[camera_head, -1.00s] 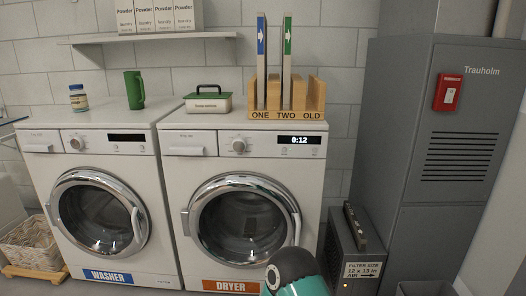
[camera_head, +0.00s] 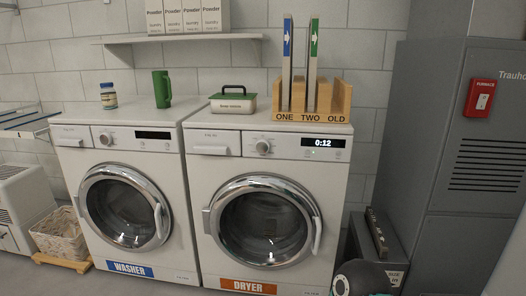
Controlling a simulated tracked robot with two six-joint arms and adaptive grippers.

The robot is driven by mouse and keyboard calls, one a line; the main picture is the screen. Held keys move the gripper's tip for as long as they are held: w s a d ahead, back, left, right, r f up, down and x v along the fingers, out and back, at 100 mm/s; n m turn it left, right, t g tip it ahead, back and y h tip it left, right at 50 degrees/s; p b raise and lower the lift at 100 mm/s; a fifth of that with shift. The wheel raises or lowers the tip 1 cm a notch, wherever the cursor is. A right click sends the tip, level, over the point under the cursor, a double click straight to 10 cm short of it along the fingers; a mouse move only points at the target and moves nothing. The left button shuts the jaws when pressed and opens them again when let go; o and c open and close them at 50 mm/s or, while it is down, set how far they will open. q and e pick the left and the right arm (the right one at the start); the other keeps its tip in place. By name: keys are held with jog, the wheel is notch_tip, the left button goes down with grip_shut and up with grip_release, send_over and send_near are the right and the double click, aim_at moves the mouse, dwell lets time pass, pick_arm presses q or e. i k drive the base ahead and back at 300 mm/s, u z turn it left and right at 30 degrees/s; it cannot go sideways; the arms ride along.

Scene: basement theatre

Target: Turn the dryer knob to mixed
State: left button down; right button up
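The dryer (camera_head: 200,172) is the right-hand white machine, with an orange DRYER label (camera_head: 248,286) at its base. Its round knob (camera_head: 263,147) sits on the front panel, left of a lit display (camera_head: 323,143) reading 0:12. The knob's setting is too small to read. The dryer's round door (camera_head: 262,228) is closed. A dark rounded part of my arm shows at the bottom right edge, in front of the grey unit. Neither gripper is in view, and nothing touches the knob.
The washer (camera_head: 72,160) stands left of the dryer. On the dryer are a wooden rack (camera_head: 290,116) and a green-lidded box (camera_head: 233,104); a green mug (camera_head: 161,89) stands on the washer. A grey furnace cabinet (camera_head: 440,190) and low unit (camera_head: 364,240) stand right. A basket (camera_head: 60,235) sits left.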

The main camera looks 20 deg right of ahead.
aim_at(262, 146)
jog(key=u, duration=0.05)
jog(key=i, duration=1)
jog(key=z, duration=0.05)
